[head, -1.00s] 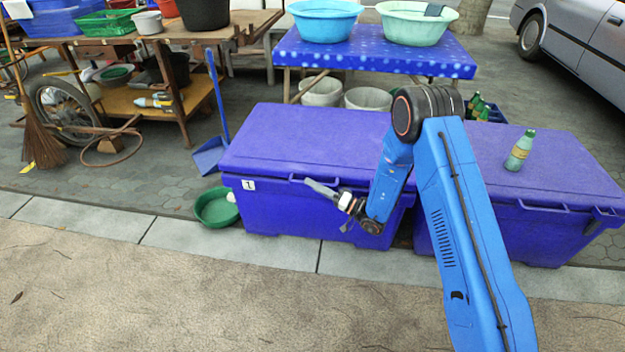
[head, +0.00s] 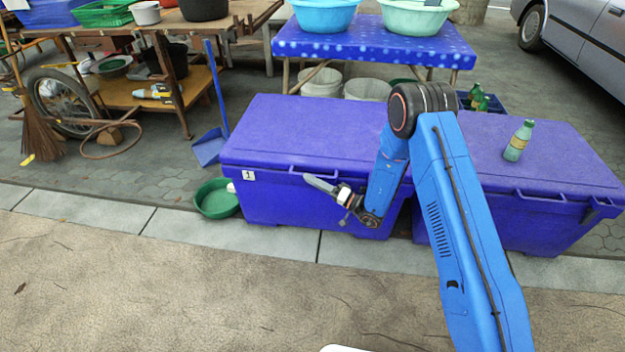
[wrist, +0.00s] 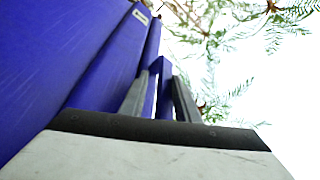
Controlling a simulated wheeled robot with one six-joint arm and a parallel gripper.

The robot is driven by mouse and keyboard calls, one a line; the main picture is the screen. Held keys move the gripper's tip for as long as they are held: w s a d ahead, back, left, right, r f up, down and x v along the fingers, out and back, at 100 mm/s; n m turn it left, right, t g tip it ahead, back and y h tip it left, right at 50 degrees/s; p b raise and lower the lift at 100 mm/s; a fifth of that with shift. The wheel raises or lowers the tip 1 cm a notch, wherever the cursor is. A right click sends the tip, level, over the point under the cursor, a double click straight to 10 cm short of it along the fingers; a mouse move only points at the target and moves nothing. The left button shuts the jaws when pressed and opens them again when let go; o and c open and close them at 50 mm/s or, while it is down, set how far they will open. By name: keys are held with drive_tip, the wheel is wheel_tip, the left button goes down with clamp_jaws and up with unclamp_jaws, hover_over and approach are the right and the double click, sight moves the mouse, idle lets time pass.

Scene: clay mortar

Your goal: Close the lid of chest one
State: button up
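Chest one (head: 300,211) is the left blue-purple chest, with a small "1" label at its front left. Its lid (head: 315,128) lies flat on top and looks down; I cannot tell whether a thin gap is left at the rim. My gripper (head: 312,183) is in front of the lid's front edge, by its handle (head: 298,171). In the wrist view, my gripper's two fingers (wrist: 160,97) are apart, with the blue handle (wrist: 160,67) showing between and just beyond them. I cannot tell whether they touch it. My arm hides the chest's right end.
A green basin (head: 216,200) and a blue dustpan (head: 211,148) are at the left. A blue table (head: 375,45) stands behind. The front pavement is clear.

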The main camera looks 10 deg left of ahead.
drive_tip(key=shift+w+r, duration=0.15)
idle(0.6)
drive_tip(key=shift+d, duration=0.1)
drive_tip(key=shift+d, duration=0.2)
drive_tip(key=v, duration=1.7)
drive_tip(key=shift+a, duration=0.1)
